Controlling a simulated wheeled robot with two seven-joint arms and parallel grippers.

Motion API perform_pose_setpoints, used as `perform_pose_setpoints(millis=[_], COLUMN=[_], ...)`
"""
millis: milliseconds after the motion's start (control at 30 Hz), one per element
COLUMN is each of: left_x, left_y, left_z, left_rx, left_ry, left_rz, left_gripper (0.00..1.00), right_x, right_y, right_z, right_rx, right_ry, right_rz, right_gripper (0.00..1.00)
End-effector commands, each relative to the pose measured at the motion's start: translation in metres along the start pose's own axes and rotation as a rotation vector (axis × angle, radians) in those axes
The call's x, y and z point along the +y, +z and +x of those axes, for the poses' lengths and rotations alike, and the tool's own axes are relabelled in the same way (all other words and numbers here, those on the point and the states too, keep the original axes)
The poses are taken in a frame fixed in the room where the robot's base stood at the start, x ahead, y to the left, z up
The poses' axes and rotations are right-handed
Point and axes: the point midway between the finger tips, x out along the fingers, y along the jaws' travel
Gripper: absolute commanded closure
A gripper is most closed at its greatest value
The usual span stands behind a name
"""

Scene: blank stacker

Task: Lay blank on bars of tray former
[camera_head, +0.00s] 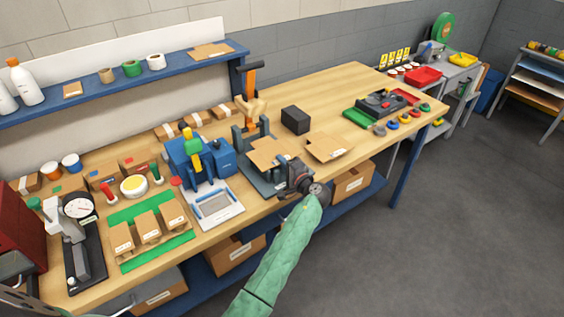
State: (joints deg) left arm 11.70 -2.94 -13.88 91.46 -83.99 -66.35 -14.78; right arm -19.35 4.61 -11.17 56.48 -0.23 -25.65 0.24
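The tray former (252,178) stands near the table's front edge, with a dark base and an upright topped by an orange lever. A flat brown cardboard blank (266,152) is over its base. I cannot tell whether it rests on the bars, which are hidden. Another brown cardboard piece (328,149) lies on the table to the right.
A blue machine (197,160) stands close on the left. A black block (295,120) stands behind the loose cardboard. A green mat (180,249) with brown boxes is at the front left. A blue shelf (125,78) runs along the back.

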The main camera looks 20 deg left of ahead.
Motion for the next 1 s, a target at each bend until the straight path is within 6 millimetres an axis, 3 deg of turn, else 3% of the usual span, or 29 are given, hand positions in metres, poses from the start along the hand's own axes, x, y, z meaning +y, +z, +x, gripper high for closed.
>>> perform_pose_setpoints(millis=[267, 300, 400, 1000], left_x=[0.000, 0.000, 0.000, 0.000], left_y=[0.000, 0.000, 0.000, 0.000], left_z=[0.000, 0.000, 0.000, 0.000], left_rx=[0.000, 0.000, 0.000, 0.000], left_ry=[0.000, 0.000, 0.000, 0.000], left_rz=[0.000, 0.000, 0.000, 0.000], left_gripper=[1.00, 0.89, 0.72, 0.72], right_x=[0.011, 0.014, 0.020, 0.002], right_y=[0.006, 0.007, 0.009, 0.003], right_z=[0.001, 0.001, 0.001, 0.000], right_rx=[-0.006, -0.007, -0.010, -0.002], right_ry=[0.010, 0.012, 0.017, 0.002], right_rz=[-0.005, -0.007, -0.009, -0.001], right_gripper=[0.72, 0.72, 0.72, 0.72])
